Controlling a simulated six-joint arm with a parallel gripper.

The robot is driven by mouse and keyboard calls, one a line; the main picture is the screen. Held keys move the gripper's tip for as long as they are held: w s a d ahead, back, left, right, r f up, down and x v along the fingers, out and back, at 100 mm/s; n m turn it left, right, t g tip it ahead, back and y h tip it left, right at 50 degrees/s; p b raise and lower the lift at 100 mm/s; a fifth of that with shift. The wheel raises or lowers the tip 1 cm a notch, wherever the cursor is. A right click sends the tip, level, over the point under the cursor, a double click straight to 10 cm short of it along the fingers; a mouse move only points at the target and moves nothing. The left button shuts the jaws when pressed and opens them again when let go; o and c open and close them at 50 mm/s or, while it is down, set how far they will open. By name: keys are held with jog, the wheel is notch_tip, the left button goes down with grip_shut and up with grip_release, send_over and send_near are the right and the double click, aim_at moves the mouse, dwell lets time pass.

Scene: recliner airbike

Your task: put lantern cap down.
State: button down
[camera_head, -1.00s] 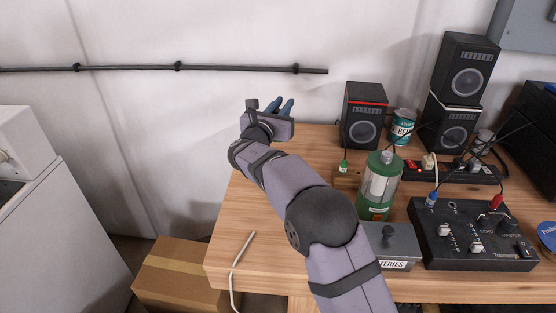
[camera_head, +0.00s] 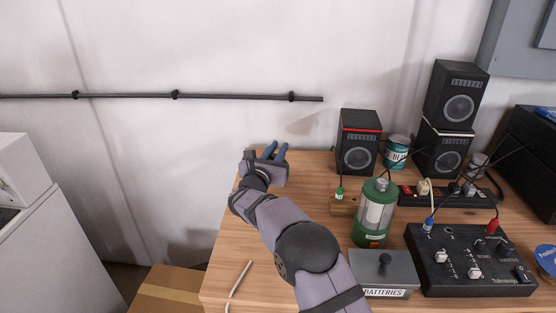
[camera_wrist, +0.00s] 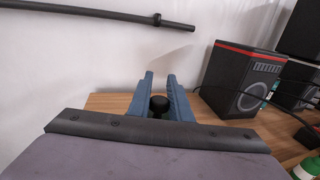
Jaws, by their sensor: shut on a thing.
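My gripper (camera_head: 273,150) is over the far left part of the wooden table, left of the speakers. In the wrist view its blue fingers (camera_wrist: 160,82) are closed around a small black rounded piece, the lantern cap (camera_wrist: 159,106). Only the top of the cap shows; its lower part is hidden by the gripper body. The cap cannot be made out in the head view. I cannot tell whether it touches the table. A green lantern (camera_head: 375,214) with a clear middle stands upright right of my arm.
The wooden table (camera_head: 225,262) is clear around the gripper. A black speaker (camera_head: 358,142) stands to the right, with a can (camera_head: 397,152) and stacked speakers beyond. A battery box (camera_head: 384,272) and mixer (camera_head: 470,262) are at front right. The wall is close behind.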

jog(key=shift+f+p, duration=0.35)
jog(key=shift+f, duration=1.5)
jog(key=shift+f+b, duration=0.2)
jog(key=shift+b, duration=0.1)
jog(key=c, duration=1.6)
grip_release()
jog(key=shift+s+r+p, duration=0.1)
jog(key=shift+r+p, duration=0.1)
jog(key=shift+p, duration=0.1)
jog(key=b+v, duration=0.2)
jog(key=v, duration=1)
jog(key=shift+b, duration=0.4)
